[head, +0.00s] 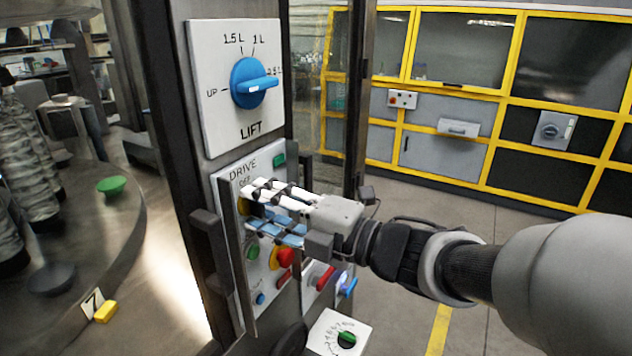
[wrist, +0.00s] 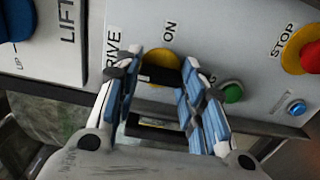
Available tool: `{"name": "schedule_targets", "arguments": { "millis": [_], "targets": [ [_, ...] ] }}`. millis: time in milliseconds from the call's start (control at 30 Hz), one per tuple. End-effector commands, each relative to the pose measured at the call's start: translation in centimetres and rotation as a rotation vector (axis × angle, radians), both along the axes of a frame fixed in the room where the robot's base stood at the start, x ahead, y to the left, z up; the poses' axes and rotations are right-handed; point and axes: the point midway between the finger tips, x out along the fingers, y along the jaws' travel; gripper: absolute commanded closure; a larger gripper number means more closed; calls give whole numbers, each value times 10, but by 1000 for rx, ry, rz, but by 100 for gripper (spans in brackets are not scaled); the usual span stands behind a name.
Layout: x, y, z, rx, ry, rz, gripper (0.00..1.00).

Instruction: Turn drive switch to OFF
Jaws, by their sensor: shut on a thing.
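The drive switch has a round yellow plate (wrist: 165,57) and a black handle (wrist: 160,75) on the light grey DRIVE panel (head: 223,183). In the head view my gripper (head: 250,210) reaches in from the right and covers most of the switch. In the wrist view its two white-and-blue fingers (wrist: 160,82) stand on either side of the black handle, shut on it. The ON label (wrist: 170,32) shows beside the yellow plate. The OFF label is mostly hidden behind the fingers in the head view. Which mark the handle points to cannot be told.
The LIFT panel with a blue knob (head: 248,83) is above. A green button (wrist: 232,92), a red stop button on yellow (wrist: 310,56) and a small blue button (wrist: 296,107) lie close to the fingers. A dark vertical handle bar (head: 228,262) runs along the panel's left side.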

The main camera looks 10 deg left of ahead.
Motion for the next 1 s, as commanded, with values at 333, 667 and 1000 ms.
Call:
{"name": "schedule_targets", "arguments": {
  "millis": [333, 667, 1000],
  "targets": [
    [0, 0, 0, -3, -6, 1, 86],
    [0, 0, 0, -2, -6, 0, 54],
    [-6, -19, 1, -2, -6, -4, 54]
  ]
}}
